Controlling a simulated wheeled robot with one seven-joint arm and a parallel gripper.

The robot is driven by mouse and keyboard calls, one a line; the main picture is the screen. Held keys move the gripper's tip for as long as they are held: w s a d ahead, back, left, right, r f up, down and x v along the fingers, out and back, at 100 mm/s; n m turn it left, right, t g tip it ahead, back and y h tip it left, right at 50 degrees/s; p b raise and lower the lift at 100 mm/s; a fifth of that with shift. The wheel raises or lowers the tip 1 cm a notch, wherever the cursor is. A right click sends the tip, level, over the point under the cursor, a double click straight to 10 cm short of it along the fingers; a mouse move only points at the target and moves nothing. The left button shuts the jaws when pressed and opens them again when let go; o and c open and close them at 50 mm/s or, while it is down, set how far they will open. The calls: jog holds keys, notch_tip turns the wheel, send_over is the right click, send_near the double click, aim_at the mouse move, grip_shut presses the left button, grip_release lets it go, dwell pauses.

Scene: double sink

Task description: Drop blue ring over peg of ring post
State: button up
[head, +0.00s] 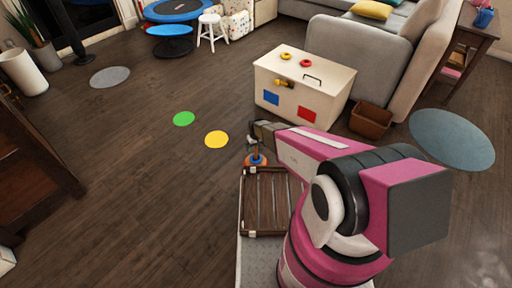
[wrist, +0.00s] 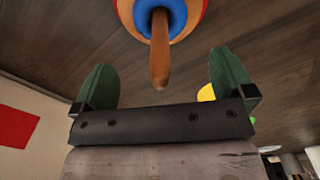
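The ring post (wrist: 191,28) shows at the top of the wrist view, with its wooden peg (wrist: 160,55) pointing toward me. The blue ring (wrist: 142,14) sits around the foot of the peg, on the orange-brown base with a red edge. In the head view the ring post (head: 256,162) is small, just below my gripper (head: 255,139) and partly hidden by it. My gripper's two green fingers stand wide apart in the wrist view (wrist: 162,75), with nothing held between them. The peg's tip appears between the fingers in the picture; its distance is unclear.
A slatted wooden crate (head: 265,203) is just in front of the post. A white chest (head: 335,88) stands behind, with a yellow ring (head: 286,56) and a red ring (head: 305,63) on top. A brown basket (head: 371,120) is right of it. The floor at left is open.

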notch_tip(320, 180, up, 11)
jog(key=shift+f, duration=0.1)
dwell(0.6)
dwell(0.5)
